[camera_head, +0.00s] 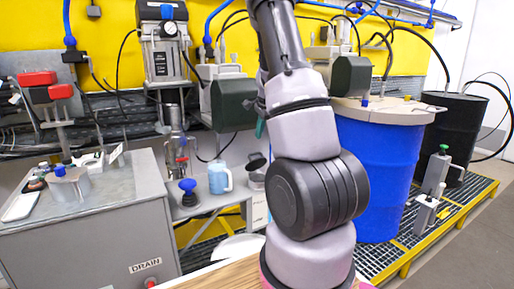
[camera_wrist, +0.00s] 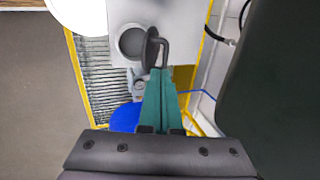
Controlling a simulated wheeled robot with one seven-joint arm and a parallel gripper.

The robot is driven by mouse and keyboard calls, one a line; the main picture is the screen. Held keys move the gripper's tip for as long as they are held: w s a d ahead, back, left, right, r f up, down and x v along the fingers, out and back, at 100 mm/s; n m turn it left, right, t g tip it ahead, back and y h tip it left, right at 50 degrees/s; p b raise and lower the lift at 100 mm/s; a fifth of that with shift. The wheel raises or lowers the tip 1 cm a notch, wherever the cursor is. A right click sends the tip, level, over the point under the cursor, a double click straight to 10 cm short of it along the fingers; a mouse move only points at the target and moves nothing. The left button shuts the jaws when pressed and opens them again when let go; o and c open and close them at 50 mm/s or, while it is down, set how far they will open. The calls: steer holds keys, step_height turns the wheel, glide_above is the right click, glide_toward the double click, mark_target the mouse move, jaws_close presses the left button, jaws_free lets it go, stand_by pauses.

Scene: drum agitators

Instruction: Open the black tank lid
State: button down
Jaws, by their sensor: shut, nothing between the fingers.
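A small tank (camera_wrist: 131,43) has a dark round opening in the wrist view, set in a light-grey top. Its dark lid (camera_wrist: 149,48) stands tilted up at the opening's right side, with a bent handle (camera_wrist: 165,48) reaching right. In the head view the lid (camera_head: 257,160) also shows raised over the small tank (camera_head: 258,178), left of my arm. My gripper (camera_wrist: 160,71) has teal fingers, shut together and empty. Their tips are just below the lid and handle in the wrist view; I cannot tell whether they touch. In the head view my arm mostly hides the gripper.
A blue mug (camera_head: 220,178) and a blue-topped item (camera_head: 188,192) stand left of the small tank. A grey cabinet (camera_head: 100,235) is at left. A large blue drum (camera_head: 378,175) and a black drum (camera_head: 452,130) stand at right on yellow-edged grating. Machines hang behind.

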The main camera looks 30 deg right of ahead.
steer(key=x, duration=0.6)
steer(key=s+x, duration=0.1)
steer(key=x, duration=0.2)
steer(key=shift+w+d+f, duration=0.15)
steer(key=shift+d+f, duration=0.1)
steer(key=shift+f, duration=0.25)
steer(key=w, duration=0.2)
steer(key=w+r, duration=0.1)
steer(key=w, duration=0.1)
steer(key=v, duration=1.1)
steer(key=shift+s+a, duration=0.2)
steer(key=shift+a, duration=0.05)
